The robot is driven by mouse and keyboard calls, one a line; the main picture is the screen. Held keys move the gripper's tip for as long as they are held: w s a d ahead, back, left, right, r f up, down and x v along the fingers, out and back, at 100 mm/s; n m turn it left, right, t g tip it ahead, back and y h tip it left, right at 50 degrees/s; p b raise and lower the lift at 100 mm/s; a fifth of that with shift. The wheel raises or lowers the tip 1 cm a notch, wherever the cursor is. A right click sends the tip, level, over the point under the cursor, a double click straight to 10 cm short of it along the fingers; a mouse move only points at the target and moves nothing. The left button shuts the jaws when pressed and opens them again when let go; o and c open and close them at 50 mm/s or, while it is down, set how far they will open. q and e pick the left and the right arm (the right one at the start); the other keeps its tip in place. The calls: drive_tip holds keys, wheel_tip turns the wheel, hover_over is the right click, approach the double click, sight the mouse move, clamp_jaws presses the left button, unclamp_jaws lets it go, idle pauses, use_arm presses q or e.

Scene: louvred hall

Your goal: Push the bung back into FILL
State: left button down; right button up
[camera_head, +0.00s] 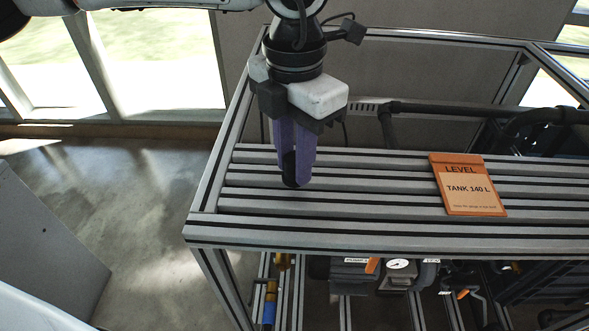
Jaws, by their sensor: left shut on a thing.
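My left gripper (293,180) comes down from the top over the left end of the slatted metal frame top. Its purple fingers point down and are shut on a small dark thing (288,166), which looks like the bung and is mostly hidden between the fingertips. The tips appear just above or at the slats; I cannot tell whether they touch. No opening marked FILL can be made out. My right gripper is not in view.
An orange-edged card reading LEVEL, TANK 140 L (467,186) lies on the slats (370,185) to the right. A black pipe (440,110) runs behind. A gauge (398,264) and brass fittings (271,290) sit below the front rail. Open floor (120,200) lies left.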

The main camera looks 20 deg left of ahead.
use_arm(q)
wheel_tip(320, 180, up, 3)
drive_tip(key=shift+p, duration=0.6)
drive_tip(key=shift+f, duration=0.1)
